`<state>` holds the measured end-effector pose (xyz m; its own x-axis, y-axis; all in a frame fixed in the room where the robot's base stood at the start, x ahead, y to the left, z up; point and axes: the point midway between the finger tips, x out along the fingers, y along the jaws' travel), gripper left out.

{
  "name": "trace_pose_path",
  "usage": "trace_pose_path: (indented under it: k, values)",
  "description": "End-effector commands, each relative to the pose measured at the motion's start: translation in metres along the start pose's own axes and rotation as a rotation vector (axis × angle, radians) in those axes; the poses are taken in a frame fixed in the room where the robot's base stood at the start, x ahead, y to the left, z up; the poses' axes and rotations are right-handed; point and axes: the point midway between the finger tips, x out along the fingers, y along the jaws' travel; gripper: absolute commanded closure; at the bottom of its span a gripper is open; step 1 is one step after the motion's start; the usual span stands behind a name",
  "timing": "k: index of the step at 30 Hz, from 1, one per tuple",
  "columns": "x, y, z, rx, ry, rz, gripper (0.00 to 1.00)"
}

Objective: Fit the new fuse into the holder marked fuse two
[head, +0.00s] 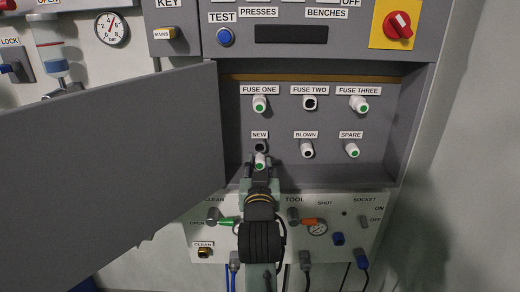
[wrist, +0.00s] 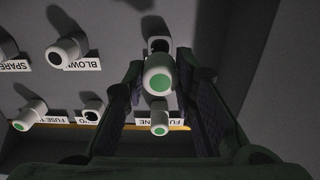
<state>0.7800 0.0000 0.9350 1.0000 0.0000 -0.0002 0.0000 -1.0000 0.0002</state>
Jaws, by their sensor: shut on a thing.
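The new fuse (head: 260,160), white with a green end, is held in my gripper (head: 261,171). In the wrist view the fuse (wrist: 159,72) sits between the two fingers of my gripper (wrist: 160,85), which is shut on it. The NEW holder (head: 260,146) shows a dark opening just above the fuse; it also shows in the wrist view (wrist: 159,45). The fuse looks clear of it, though the gap is hard to judge. The fuse two holder (head: 310,102) shows a dark, open end, up and right of my gripper; it is partly hidden in the wrist view (wrist: 92,112).
Green-ended fuses sit at fuse one (head: 260,104), fuse three (head: 359,104) and spare (head: 352,149). A dark-ended fuse is at blown (head: 307,149). The open grey door (head: 110,160) stands close on the left. Valves and sockets line the lower panel (head: 345,245).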

Motion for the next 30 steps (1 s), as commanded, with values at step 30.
trace_pose_path:
  k: [30]
  values:
    - [-0.04,0.0,0.0,0.0,0.0,0.0,1.0]
